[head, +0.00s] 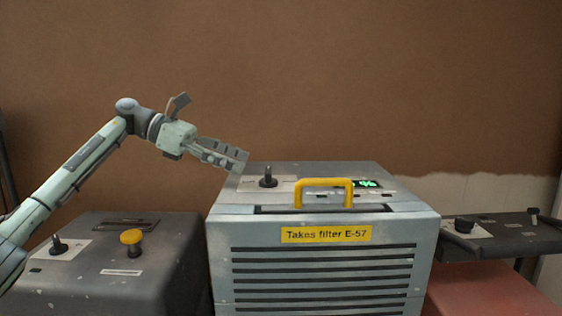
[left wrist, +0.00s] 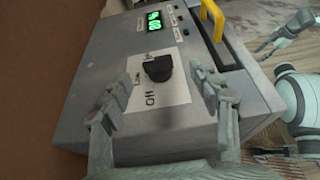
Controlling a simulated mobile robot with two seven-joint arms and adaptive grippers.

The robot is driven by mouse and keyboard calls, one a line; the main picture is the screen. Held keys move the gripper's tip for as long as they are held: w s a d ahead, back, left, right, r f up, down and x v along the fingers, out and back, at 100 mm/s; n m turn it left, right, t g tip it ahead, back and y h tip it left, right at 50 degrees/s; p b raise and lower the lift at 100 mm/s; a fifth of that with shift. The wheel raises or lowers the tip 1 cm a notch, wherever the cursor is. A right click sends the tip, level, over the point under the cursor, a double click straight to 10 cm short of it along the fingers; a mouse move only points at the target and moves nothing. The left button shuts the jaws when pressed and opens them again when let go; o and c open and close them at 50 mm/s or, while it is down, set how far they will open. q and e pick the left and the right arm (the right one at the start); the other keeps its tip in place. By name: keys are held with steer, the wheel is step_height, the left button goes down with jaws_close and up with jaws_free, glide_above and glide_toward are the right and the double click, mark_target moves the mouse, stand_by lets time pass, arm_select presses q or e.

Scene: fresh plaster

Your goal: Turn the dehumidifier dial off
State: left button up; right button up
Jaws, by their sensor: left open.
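The dehumidifier (head: 320,255) is a grey slatted box with a yellow handle (head: 324,183) and a "Takes filter E-57" label. Its black dial (head: 268,178) stands on a pale plate at the left of its top. The dial also shows in the left wrist view (left wrist: 158,68), with a marking like "Off" printed near it. My left gripper (head: 236,160) is open, above and left of the dial. In the left wrist view its fingers (left wrist: 165,100) are spread to either side, apart from the dial and empty. Part of my right arm, with its gripper (left wrist: 268,46), shows small at the right edge there.
A lit green display (head: 362,183) is beside the handle. A dark grey box (head: 150,275) on the left has a black knob (head: 58,245) and a yellow button (head: 131,240). A dark panel (head: 500,238) with knobs stands at right. A brown wall is behind.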

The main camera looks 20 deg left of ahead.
mark_target(267, 169)
arm_select(q)
steer(key=shift+w, duration=0.4)
steer(key=shift+w+d, duration=0.15)
steer(key=shift+d, duration=0.1)
steer(key=x, duration=0.7)
steer(key=shift+d, duration=0.15)
steer(key=c, duration=1.2)
